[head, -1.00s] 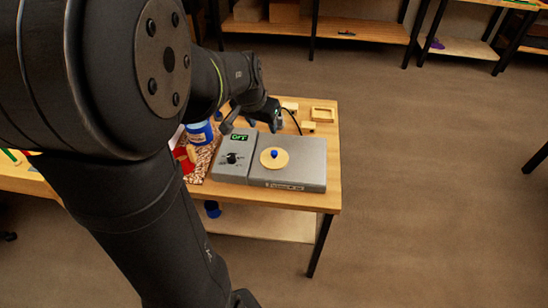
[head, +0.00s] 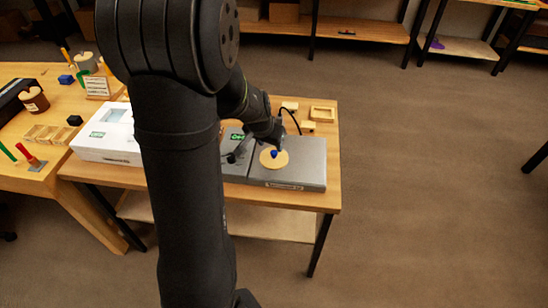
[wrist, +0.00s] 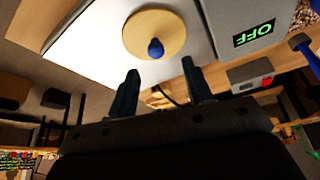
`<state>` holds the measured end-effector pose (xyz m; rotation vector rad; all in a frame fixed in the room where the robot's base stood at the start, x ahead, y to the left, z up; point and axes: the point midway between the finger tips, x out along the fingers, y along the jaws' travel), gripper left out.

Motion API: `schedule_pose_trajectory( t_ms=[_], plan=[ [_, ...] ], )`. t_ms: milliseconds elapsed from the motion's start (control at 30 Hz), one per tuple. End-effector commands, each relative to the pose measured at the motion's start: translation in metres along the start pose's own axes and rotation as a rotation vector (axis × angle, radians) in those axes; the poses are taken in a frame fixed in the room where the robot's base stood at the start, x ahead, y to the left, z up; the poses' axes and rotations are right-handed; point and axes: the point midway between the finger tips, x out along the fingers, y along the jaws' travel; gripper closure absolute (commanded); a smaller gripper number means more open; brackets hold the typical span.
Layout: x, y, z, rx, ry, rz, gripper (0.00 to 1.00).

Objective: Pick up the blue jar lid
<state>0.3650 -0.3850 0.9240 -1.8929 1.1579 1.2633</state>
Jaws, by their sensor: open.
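The blue lid knob (head: 274,154) stands at the centre of a round pale wooden disc (head: 267,163), which appears to be the jar lid. The disc lies flat on the grey slab-like device. In the wrist view, the blue knob (wrist: 155,48) on the wooden disc (wrist: 139,27) is just beyond and between the fingertips. My gripper (wrist: 160,66) is open, with nothing between its fingers. In the head view, my gripper (head: 274,143) is right by the knob, on its far side. I cannot tell whether it touches.
A grey unit with a green OFF display (wrist: 254,33) adjoins the disc's platform (head: 305,165). Small wooden blocks and a tray (head: 322,114) sit behind. A white box (head: 108,135) stands left of my arm. The floor to the right is clear.

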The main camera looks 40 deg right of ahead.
Motion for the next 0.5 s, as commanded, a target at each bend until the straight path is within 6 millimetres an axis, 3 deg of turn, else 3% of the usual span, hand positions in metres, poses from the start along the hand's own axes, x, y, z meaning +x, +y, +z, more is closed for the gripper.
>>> schedule_pose_trajectory(
  t_ms=[300,500],
  plan=[
    [0.038,0.005,0.008,0.0,-0.004,0.001,0.54],
    [0.051,0.004,0.007,-0.001,-0.002,0.0,0.54]
  ],
)
